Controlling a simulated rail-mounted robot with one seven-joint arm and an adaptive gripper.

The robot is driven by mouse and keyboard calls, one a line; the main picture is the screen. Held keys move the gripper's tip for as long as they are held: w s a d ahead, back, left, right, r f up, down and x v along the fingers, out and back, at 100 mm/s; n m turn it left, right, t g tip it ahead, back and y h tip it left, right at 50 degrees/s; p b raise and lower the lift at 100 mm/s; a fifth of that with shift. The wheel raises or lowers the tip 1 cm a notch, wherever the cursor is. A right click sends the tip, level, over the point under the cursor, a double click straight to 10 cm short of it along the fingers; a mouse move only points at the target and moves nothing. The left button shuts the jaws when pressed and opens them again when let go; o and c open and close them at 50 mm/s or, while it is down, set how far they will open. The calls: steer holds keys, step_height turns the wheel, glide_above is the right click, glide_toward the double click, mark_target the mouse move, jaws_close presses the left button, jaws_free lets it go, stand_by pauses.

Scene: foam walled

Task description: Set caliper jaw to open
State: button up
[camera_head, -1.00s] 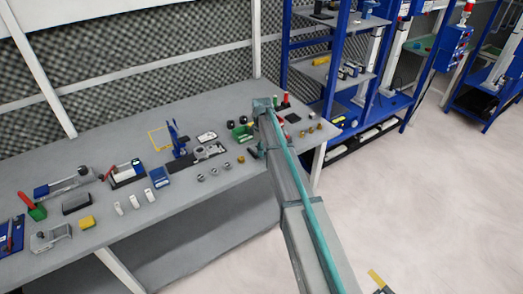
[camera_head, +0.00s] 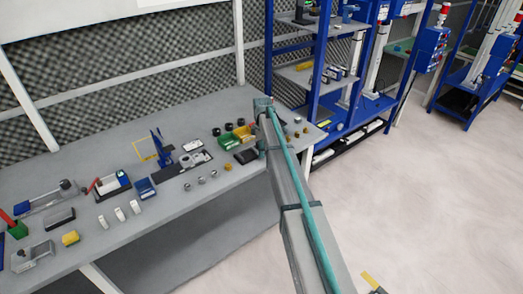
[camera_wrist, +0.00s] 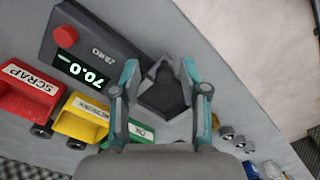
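In the wrist view a dark grey device with a lit green display (camera_wrist: 65,62), reading about 70.0, lies at upper left beside its ZERO marking. I take it to be the caliper. A dark angular block (camera_wrist: 163,98), perhaps its jaw, lies at the device's right end, though I cannot tell whether they are joined. My gripper (camera_wrist: 159,72) is open, with its teal fingers on either side of this block. Contact is unclear. In the head view a dark flat item (camera_head: 246,156) lies left of my arm; my arm hides the area beside it.
A red SCRAP bin (camera_wrist: 28,92), a yellow REWORK bin (camera_wrist: 82,118) and a green OK bin (camera_wrist: 142,133) stand beside the device. Small metal cylinders (camera_head: 202,180) and a blue stand (camera_head: 160,148) are further left. A blue shelf rack (camera_head: 312,75) rises behind at right.

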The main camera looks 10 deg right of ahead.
steer(key=shift+a+r, duration=0.1)
step_height(320, 180, up, 12)
stand_by(0.7)
steer(key=s+a+f+m+g, duration=0.15)
steer(key=s+f+m, duration=0.45)
steer(key=s+f, duration=0.8)
steer(key=s+a+f+m, duration=0.2)
steer(key=s+f+m, duration=0.4)
steer(key=s+f, duration=0.85)
steer(key=s+a+f+g, duration=0.1)
steer(key=s+f, duration=0.4)
steer(key=s, duration=0.7)
steer(key=s+a+f+m+g, duration=0.1)
steer(key=s+f, duration=0.5)
steer(key=s, duration=0.7)
steer(key=s+a+f+g, duration=0.1)
steer(key=s+f+g, duration=0.2)
steer(key=s, duration=1)
step_height(320, 180, down, 2)
steer(key=shift+s+f+m+b, duration=0.2)
steer(key=shift+m+b, duration=0.1)
steer(key=shift+b, duration=0.05)
